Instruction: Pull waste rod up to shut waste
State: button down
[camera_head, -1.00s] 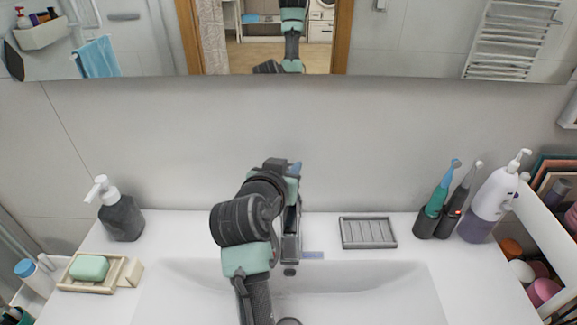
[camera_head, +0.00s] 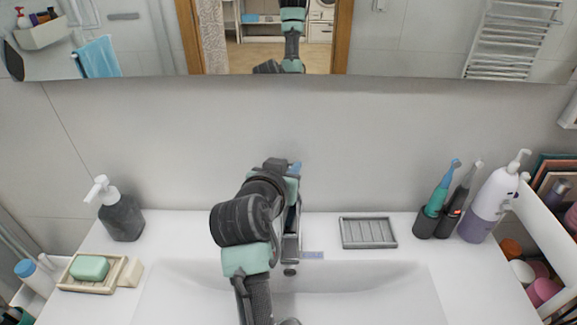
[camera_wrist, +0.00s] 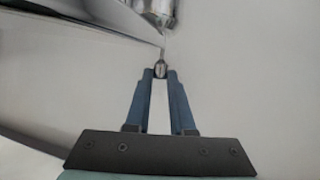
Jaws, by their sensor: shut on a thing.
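The waste rod shows in the wrist view as a thin metal rod with a small knob (camera_wrist: 160,69) at its end. My gripper (camera_wrist: 160,76) has its two blue fingers closed on the knob, one on each side. The rod runs from the knob toward the chrome faucet (camera_wrist: 161,10) at the top of the wrist view. In the head view the faucet's spout (camera_head: 290,255) shows past my arm, over the back of the white sink (camera_head: 370,275). There my arm hides the rod and most of the faucet; only a bit of blue finger (camera_head: 296,168) shows.
A grey soap dish (camera_head: 368,233) lies right of the faucet. Toothbrushes (camera_head: 437,195) and a white pump bottle (camera_head: 490,205) stand farther right. A dark soap dispenser (camera_head: 121,217) and green soap (camera_head: 89,268) are at left. The wall and mirror are close behind.

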notch_tip(320, 180, up, 2)
jog(key=shift+p, duration=0.75)
jog(key=c, duration=0.8)
grip_release()
jog(key=shift+r, duration=0.1)
jog(key=shift+o, duration=0.2)
jog(key=shift+s, duration=0.1)
jog(key=b+v, duration=0.1)
jog(key=v, duration=1.1)
jog(key=shift+s+r, duration=0.2)
jog(key=shift+s, duration=0.1)
